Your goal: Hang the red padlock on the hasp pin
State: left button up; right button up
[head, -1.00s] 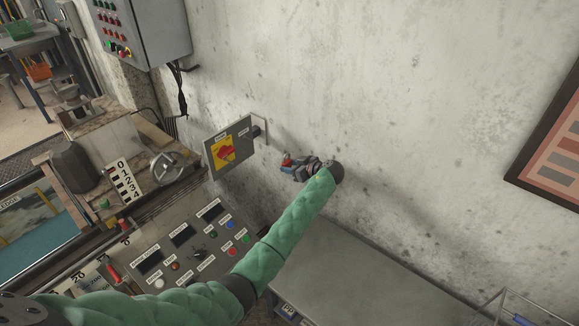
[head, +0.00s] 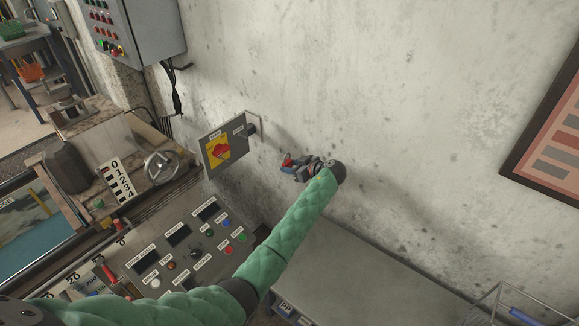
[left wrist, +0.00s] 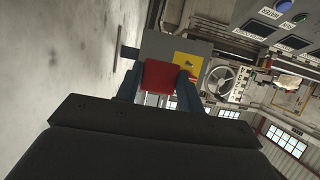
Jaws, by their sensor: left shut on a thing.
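My left gripper (head: 291,168) is shut on the red padlock (head: 287,160) in front of the wall. In the left wrist view the red padlock (left wrist: 159,76) sits between the two fingers. The grey isolator box (head: 226,145) with a red rotary switch on a yellow plate is on the wall, left of the gripper and apart from it. A dark hasp part (head: 250,130) with a thin bracket sticks out at its right side. In the left wrist view the box (left wrist: 172,46) shows beyond the padlock, partly hidden by it. My right gripper is not in view.
A control panel (head: 180,258) with buttons lies below the box. A handwheel (head: 161,166) stands to its left. A grey bench top (head: 350,275) is below my arm. A wall cabinet (head: 145,25) hangs at upper left.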

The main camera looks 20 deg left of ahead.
pick_arm(q)
jog(key=shift+s+d+b, duration=0.2)
jog(key=shift+s+d, duration=0.1)
jog(key=shift+d, duration=0.5)
jog(key=shift+s+d+b, duration=0.2)
jog(key=shift+s+d, duration=0.15)
jog(key=shift+d, duration=0.4)
jog(key=shift+s+d+b, duration=0.2)
jog(key=shift+s+d, duration=0.1)
jog(key=shift+d, duration=0.5)
jog(key=shift+a, duration=0.1)
